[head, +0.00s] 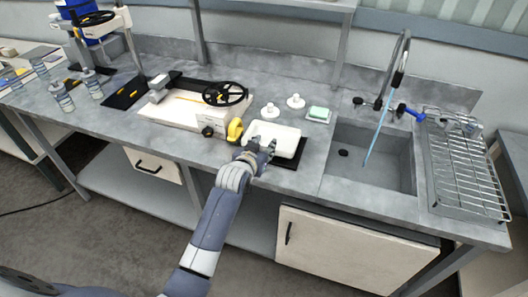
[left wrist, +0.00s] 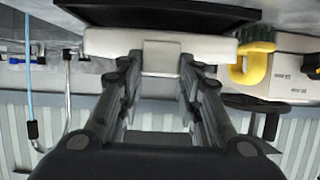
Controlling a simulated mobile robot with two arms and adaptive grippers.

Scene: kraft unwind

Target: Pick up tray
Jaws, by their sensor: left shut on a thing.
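A white tray (head: 281,137) with rounded corners is on the grey counter, partly over a black mat (head: 297,158). My left gripper (head: 267,148) is at the tray's near left edge, shut on it. In the left wrist view the fingers of my left gripper (left wrist: 161,75) close on the pale edge of the tray (left wrist: 105,42). I cannot tell whether the tray is lifted or resting. My right gripper is not in view.
A yellow-handled brush (head: 235,130) stands just left of the tray. A white machine with a black handwheel (head: 225,93) is further left. Two white knobs (head: 295,101) and a green soap on a dish (head: 319,113) lie behind. A sink (head: 370,155) and wire rack (head: 465,165) are at right.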

